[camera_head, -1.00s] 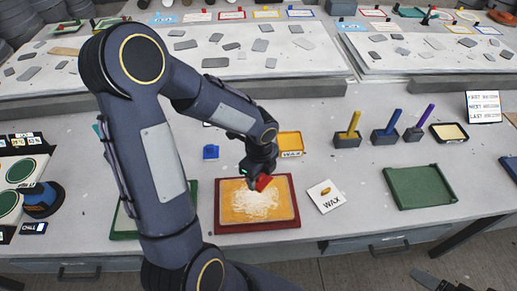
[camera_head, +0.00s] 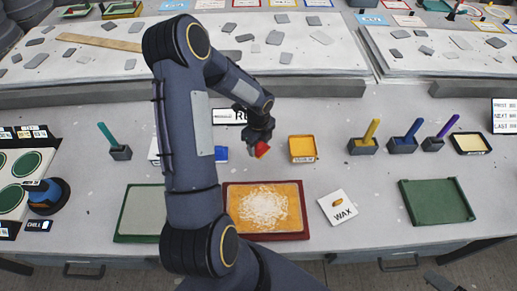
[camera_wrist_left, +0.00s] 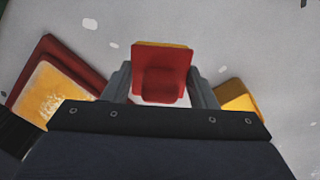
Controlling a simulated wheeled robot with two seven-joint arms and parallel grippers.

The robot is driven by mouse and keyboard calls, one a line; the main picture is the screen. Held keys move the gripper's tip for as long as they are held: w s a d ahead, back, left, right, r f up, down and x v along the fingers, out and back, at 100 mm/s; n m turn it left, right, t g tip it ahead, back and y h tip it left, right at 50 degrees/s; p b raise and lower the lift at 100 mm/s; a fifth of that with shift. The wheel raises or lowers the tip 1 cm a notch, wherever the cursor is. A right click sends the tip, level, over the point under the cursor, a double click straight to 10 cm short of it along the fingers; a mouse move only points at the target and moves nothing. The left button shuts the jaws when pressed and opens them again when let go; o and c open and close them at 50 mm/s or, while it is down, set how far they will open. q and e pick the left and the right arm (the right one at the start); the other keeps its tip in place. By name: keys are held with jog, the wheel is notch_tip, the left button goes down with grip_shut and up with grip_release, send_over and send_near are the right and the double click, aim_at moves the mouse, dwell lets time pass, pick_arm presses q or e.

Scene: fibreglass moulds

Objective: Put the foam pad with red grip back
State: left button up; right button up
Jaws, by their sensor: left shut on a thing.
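The foam pad with red grip (camera_head: 262,149) is in my left gripper (camera_head: 258,138), held above the table behind the red tray. In the left wrist view the red grip and backing (camera_wrist_left: 160,85) sit between the two fingers, with a thin yellow foam edge at the top. My left gripper (camera_wrist_left: 162,88) is shut on it. The red tray (camera_head: 304,237) has an orange surface with a whitish, streaky patch in its middle. A white sign (camera_head: 228,117), partly hidden by my arm, lies behind the gripper. My right gripper is not in view.
A yellow-orange wax tin (camera_head: 303,149) stands right of the pad. A blue block (camera_head: 221,154) is left of it, partly behind my arm. A WAX card (camera_head: 338,208), a green tray (camera_head: 437,201) and several handled tools in grey holders stand around. Bare table lies between tin and card.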

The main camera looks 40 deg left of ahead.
aim_at(258, 150)
pick_arm(q)
jog(key=shift+w+a+f+b, duration=0.2)
jog(key=shift+w+f+b, duration=0.05)
jog(key=shift+f, duration=0.2)
jog(key=shift+w+a+f+b, duration=0.2)
jog(key=shift+f, duration=0.25)
jog(key=shift+w+a+f+b, duration=0.1)
jog(key=shift+w+f+b, duration=0.05)
jog(key=shift+f+b, duration=1.15)
jog(key=shift+f, duration=0.2)
jog(key=shift+f, duration=0.2)
jog(key=o, duration=0.9)
jog(key=shift+o, duration=0.2)
jog(key=shift+r, duration=0.1)
